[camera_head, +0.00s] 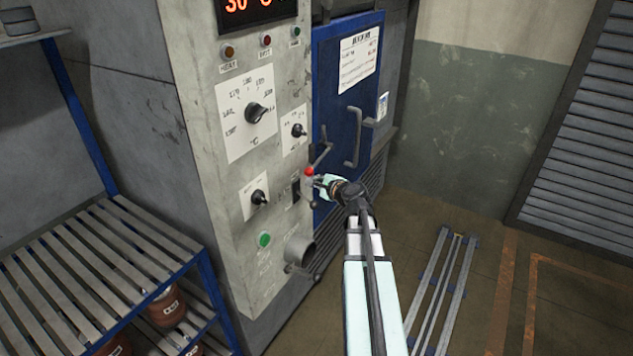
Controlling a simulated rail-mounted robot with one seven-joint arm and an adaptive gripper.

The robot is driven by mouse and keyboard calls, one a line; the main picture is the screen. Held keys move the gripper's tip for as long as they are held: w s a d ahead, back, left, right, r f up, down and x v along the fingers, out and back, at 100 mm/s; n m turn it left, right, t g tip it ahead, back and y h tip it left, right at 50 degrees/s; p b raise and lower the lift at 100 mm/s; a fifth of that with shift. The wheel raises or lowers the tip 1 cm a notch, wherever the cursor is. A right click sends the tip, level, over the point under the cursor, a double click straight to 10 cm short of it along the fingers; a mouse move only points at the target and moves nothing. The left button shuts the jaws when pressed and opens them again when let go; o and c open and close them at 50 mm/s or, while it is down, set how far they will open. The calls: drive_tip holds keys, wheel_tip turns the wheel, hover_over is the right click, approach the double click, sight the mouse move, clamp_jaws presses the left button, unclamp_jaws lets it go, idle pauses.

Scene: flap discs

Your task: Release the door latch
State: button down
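The blue oven door (334,75) stands closed as far as I can see, on the side to the right of the grey control panel (210,110). It carries a grey bar handle (354,138). A thin grey lever (322,155), possibly the latch, shows at the door's left edge beside the panel. My gripper (318,182) is at the panel's right edge, just below that lever and next to a red knob (309,171). The fingers are small and partly hidden by my wrist. I cannot tell whether they touch the lever or knob, or how far they are open.
A slatted rack (110,245) with blue legs stands at the left. Metal rails (440,285) lie on the floor at the right. The floor before the louvred wall (590,130) is mostly clear.

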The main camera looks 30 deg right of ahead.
wheel_tip(320, 180, down, 4)
drive_tip(key=f+b, duration=0.1)
drive_tip(key=b, duration=0.3)
drive_tip(key=s+d+r+b, duration=0.1)
drive_tip(key=s+d+r, duration=0.3)
drive_tip(key=s+r, duration=0.2)
drive_tip(key=s, duration=0.2)
drive_tip(key=shift+s, duration=0.3)
